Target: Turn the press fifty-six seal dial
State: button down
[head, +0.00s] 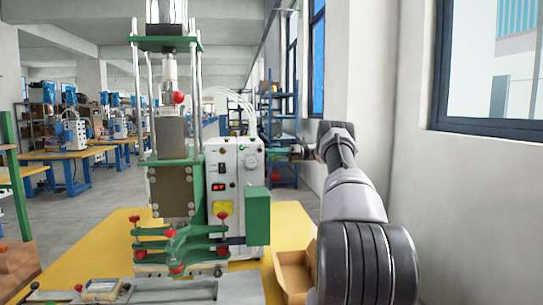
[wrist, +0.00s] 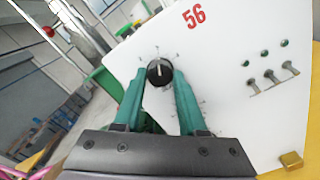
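The seal dial (wrist: 160,72) is a round black knob with a light pointer line that stands nearly upright in the wrist view. It sits on a white panel (wrist: 240,115) marked with a red 56 (wrist: 194,16). My gripper (wrist: 160,76) has its two teal fingers on either side of the dial, and the fingertips appear to meet its edges. In the head view my gripper (head: 280,154) reaches in at the right side of the white control box (head: 236,175) of the press. The dial is not visible in that view.
The green press (head: 172,190) stands left of the box on a yellow table (head: 290,226). An open cardboard box (head: 292,272) is below my arm. A wall and window are at right.

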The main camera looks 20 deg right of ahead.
dwell(0.3)
jog(key=shift+w+d+f+n, duration=0.1)
jog(key=shift+n, duration=5.2)
jog(key=shift+w+n, duration=0.1)
jog(key=shift+n, duration=5.2)
jog(key=shift+c, duration=2.4)
grip_release()
jog(key=shift+s+d, duration=0.1)
